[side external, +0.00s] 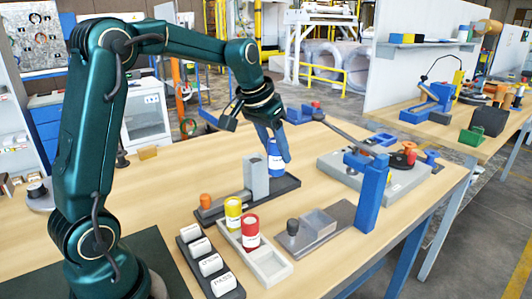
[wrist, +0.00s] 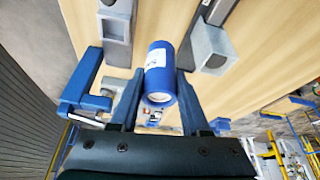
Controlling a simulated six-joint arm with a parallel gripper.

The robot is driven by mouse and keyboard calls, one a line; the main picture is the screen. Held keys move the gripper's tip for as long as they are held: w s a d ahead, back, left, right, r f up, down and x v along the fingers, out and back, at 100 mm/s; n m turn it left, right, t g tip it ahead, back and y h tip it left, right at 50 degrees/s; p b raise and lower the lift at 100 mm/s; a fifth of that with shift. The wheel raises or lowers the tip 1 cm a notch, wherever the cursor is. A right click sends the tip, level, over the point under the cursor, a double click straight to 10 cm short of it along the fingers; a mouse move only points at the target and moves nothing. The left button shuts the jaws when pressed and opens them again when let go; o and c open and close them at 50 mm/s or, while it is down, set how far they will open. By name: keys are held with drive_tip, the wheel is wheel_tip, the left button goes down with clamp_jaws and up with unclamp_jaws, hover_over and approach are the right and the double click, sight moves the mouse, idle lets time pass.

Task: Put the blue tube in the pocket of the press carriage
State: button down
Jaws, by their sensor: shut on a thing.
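The blue tube (side external: 277,163), with a white label band, is between the blue fingers of my gripper (side external: 274,147). My gripper is shut on it. In the wrist view the tube (wrist: 160,72) lies between the two fingertips with one end facing the camera. In the side view the tube appears just right of a grey upright block, over its dark base; its exact height is unclear. The press carriage (side external: 303,239) is a grey plate with a dark knob and an open light-grey pocket (side external: 319,220), which looks empty. It stands nearer the camera, left of the blue press column (side external: 371,190).
The grey upright block (side external: 256,178) stands on a dark base with an orange knob (side external: 206,200). A pale tray (side external: 272,268) holds a yellow tube (side external: 233,212) and a red tube (side external: 250,230). A dark rack (side external: 227,288) holds several white labelled pieces. The press lever (side external: 345,135) extends above the table.

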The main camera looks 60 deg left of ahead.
drive_tip(key=shift+a+f, duration=0.3)
drive_tip(key=shift+a, duration=0.1)
drive_tip(key=shift+w+d+f, duration=0.85)
drive_tip(key=shift+d+f, duration=0.8)
drive_tip(key=shift+f, duration=0.15)
drive_tip(key=shift+w+d+f, duration=0.85)
drive_tip(key=shift+d+f, duration=0.8)
drive_tip(key=shift+f, duration=0.2)
drive_tip(key=shift+w+d+f, duration=0.85)
drive_tip(key=shift+d+f, duration=0.8)
drive_tip(key=shift+f, duration=0.15)
drive_tip(key=shift+f, duration=0.1)
drive_tip(key=shift+c, duration=1.9)
unclamp_jaws()
